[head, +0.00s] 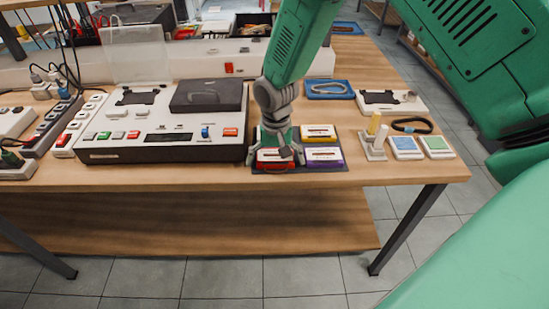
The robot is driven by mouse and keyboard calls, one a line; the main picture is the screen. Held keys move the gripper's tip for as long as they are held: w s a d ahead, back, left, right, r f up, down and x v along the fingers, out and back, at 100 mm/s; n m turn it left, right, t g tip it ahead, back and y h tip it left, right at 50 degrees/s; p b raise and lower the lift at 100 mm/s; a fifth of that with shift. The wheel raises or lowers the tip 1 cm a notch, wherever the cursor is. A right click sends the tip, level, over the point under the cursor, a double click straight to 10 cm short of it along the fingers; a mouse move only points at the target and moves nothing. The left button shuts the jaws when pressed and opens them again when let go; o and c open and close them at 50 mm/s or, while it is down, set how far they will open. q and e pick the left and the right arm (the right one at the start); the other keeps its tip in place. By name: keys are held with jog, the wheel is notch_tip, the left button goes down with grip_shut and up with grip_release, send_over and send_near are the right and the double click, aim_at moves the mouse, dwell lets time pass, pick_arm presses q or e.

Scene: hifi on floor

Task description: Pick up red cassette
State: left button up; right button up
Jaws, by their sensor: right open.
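The red cassette (274,165) lies at the front left of a dark tray (312,170) on the wooden table. My right gripper (282,152) points down over the red cassette, with its fingers around or just above it. The fingers are apart, and part of the cassette is hidden behind them. Contact between fingers and cassette cannot be made out. My left gripper is not in view.
A yellow cassette (319,132) and a purple cassette (323,155) lie to the right on the tray. A white cassette deck (160,125) stands close on the left. The table's front edge (310,187) is near.

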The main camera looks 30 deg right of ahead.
jog(key=c, duration=1.1)
jog(key=shift+o, duration=0.2)
jog(key=shift+r, duration=0.15)
